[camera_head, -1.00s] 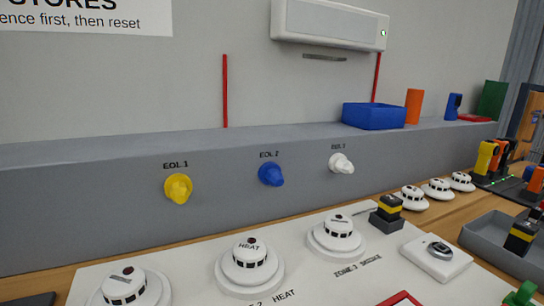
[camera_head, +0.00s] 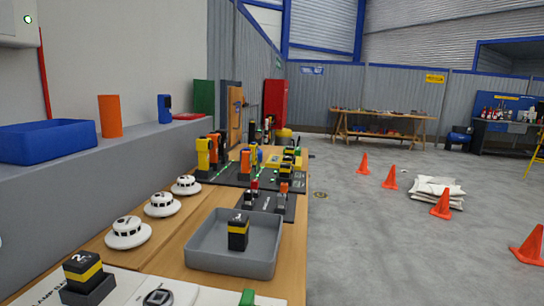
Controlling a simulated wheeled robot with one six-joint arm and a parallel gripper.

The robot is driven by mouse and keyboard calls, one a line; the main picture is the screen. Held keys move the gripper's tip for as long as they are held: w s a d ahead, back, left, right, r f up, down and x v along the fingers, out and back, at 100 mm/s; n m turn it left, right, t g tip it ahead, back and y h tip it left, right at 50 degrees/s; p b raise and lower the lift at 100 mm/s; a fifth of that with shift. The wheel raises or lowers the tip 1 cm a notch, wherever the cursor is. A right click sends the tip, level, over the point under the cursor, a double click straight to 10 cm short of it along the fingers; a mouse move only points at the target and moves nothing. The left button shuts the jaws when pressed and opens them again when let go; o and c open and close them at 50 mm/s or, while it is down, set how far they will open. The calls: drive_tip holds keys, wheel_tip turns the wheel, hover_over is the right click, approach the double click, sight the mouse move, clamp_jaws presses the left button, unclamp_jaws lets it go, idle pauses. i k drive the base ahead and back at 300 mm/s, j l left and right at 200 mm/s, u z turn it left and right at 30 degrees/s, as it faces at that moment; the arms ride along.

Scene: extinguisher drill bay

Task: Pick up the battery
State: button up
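A black battery with a yellow band (camera_head: 238,233) stands upright in a grey tray (camera_head: 205,258) on the wooden bench. A second black block with a yellow band (camera_head: 83,268), marked 2, sits in a dark holder on the white panel at the lower left. More small black-and-yellow blocks (camera_head: 288,160) show farther along the bench, too small to tell apart. Which one the task means I cannot tell. My gripper is not in view.
White detectors (camera_head: 128,232) line the bench left of the tray. A dark rack with yellow and orange devices (camera_head: 205,153) stands behind it. A blue bin (camera_head: 48,142) is on the ledge.

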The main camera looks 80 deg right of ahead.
sight(290, 151)
drive_tip(key=z, duration=2.4)
drive_tip(key=l, duration=0.4)
drive_tip(key=i+l+u, duration=0.1)
drive_tip(key=l, duration=0.2)
drive_tip(key=i+l, duration=0.15)
drive_tip(key=l, duration=0.2)
drive_tip(key=i+l+u, duration=0.15)
drive_tip(key=l, duration=0.15)
drive_tip(key=i+l, duration=0.1)
drive_tip(key=l, duration=0.25)
drive_tip(key=i+u, duration=0.15)
drive_tip(key=i, duration=0.35)
drive_tip(key=i+l+u, duration=0.2)
drive_tip(key=i, duration=0.3)
drive_tip(key=i+j, duration=0.2)
drive_tip(key=i+j+u, duration=0.05)
drive_tip(key=i, duration=0.05)
